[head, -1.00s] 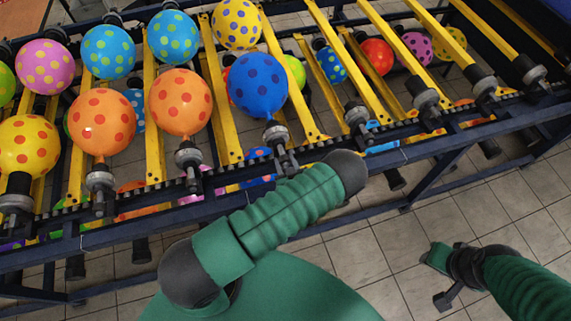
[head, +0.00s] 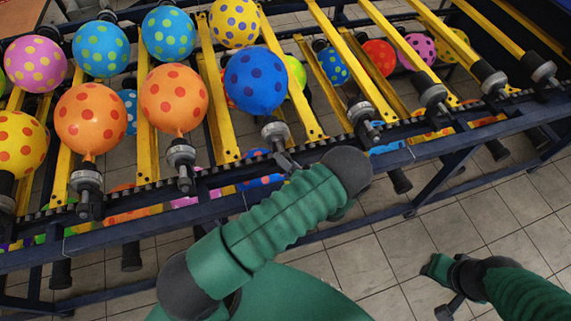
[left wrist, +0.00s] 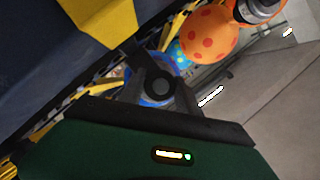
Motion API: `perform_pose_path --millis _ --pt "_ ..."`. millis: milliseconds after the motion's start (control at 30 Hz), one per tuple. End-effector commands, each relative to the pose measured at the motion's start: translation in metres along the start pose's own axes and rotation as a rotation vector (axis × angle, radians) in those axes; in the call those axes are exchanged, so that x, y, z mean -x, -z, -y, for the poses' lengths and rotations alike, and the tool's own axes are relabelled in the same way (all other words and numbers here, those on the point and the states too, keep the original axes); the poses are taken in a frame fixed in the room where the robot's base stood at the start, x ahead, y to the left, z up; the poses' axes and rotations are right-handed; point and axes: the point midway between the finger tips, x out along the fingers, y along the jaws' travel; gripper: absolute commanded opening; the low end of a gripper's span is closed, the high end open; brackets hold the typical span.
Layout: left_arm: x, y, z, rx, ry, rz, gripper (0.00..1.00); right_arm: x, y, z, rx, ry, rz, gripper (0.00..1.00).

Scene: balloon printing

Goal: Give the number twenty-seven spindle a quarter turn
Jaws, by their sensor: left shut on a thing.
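A dark blue balloon with purple spots (head: 255,82) sits on a spindle (head: 275,132) with a grey collar and dark end, at the front edge of the rack. My left gripper (head: 288,161) is at the outer end of this spindle, shut on it. My forearm hides part of the gripper. The left wrist view shows the dark round spindle end (left wrist: 160,87) between my dark fingers, with blue behind it. I see no readable number on the spindle. My right gripper (head: 446,288) hangs over the floor at lower right, away from the rack; its jaws are unclear.
Neighbouring spindles stand close on both sides: one with an orange balloon (head: 174,98) to the left, and a bare one (head: 362,118) to the right. A dark blue rail (head: 215,206) and toothed chain run along the rack's front. Tiled floor (head: 350,255) in front is clear.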

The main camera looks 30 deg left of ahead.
Motion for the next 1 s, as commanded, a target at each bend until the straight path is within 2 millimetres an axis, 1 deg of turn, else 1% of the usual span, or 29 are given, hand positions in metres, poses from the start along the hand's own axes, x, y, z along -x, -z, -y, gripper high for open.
perform_pose_path --millis 33,100,300,500,700,1000 --pt "-0.001 -0.003 -0.006 -0.037 0.011 0.001 0.0 -0.008 -0.002 0.0 0.0 0.0 0.0 0.36" --pt "-0.001 -0.003 -0.006 -0.097 0.036 0.0 0.0 -0.013 -0.003 0.0 0.0 0.0 0.0 0.36" --pt "-0.001 -0.002 -0.005 -0.251 0.099 -0.001 0.0 -0.025 -0.006 0.0 0.0 0.0 0.0 0.36" --pt "0.0 -0.002 -0.004 -0.367 0.146 -0.002 0.0 -0.033 -0.008 0.0 0.0 0.0 0.0 0.36" --pt "0.0 -0.001 -0.004 -0.434 0.174 -0.003 0.0 -0.038 -0.009 0.0 0.0 0.0 0.0 0.36" --pt "0.0 0.0 -0.003 -0.465 0.187 -0.004 0.0 -0.039 -0.009 0.0 0.0 0.0 0.0 0.36"
